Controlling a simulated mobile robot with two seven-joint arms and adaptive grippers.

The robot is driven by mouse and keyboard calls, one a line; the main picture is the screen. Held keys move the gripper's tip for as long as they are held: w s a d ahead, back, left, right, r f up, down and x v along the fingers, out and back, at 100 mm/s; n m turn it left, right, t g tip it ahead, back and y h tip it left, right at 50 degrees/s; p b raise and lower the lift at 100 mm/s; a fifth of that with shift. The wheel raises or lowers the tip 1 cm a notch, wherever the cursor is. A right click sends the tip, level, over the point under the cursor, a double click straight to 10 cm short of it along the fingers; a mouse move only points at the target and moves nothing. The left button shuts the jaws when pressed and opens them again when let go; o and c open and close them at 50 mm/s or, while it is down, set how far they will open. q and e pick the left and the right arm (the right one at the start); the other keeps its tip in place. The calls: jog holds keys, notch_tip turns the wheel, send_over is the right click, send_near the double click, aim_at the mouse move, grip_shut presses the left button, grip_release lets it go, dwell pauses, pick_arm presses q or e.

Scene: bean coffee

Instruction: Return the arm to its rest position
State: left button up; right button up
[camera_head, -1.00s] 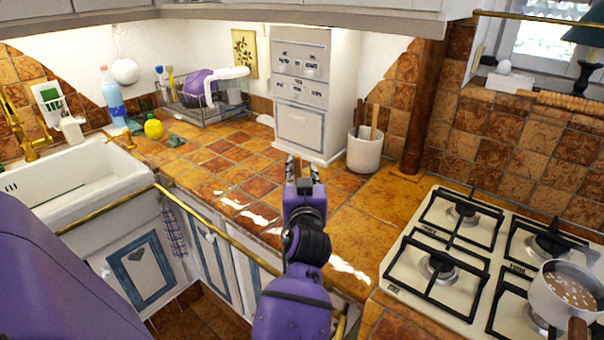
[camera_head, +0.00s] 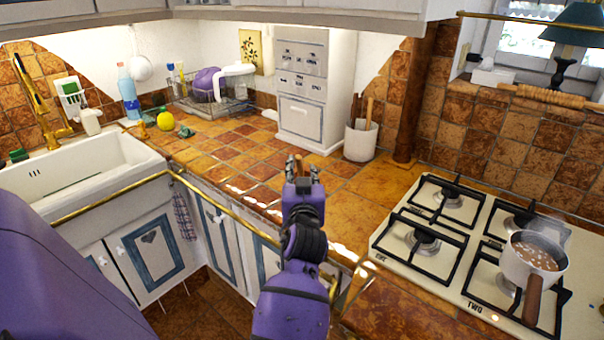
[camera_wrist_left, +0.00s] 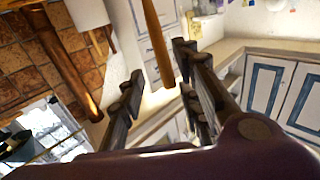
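My left gripper (camera_head: 303,168) stands upright at the middle of the head view, over the front of the tiled counter. In the left wrist view its dark fingers (camera_wrist_left: 158,75) are spread apart. A brown wooden stick (camera_wrist_left: 157,40) shows between them with a gap on either side; I cannot tell whether it touches the hand. My right gripper is not in view.
A gas hob (camera_head: 425,238) with a steaming saucepan (camera_head: 533,266) is at the right. A white coffee machine (camera_head: 310,85) and a utensil pot (camera_head: 360,142) stand behind the gripper. A brass rail (camera_head: 225,207) runs along the counter's front. A sink (camera_head: 75,180) is at left.

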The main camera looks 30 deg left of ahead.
pick_arm(q)
jog(key=shift+w+a+f, duration=0.1)
jog(key=shift+w+a, duration=0.05)
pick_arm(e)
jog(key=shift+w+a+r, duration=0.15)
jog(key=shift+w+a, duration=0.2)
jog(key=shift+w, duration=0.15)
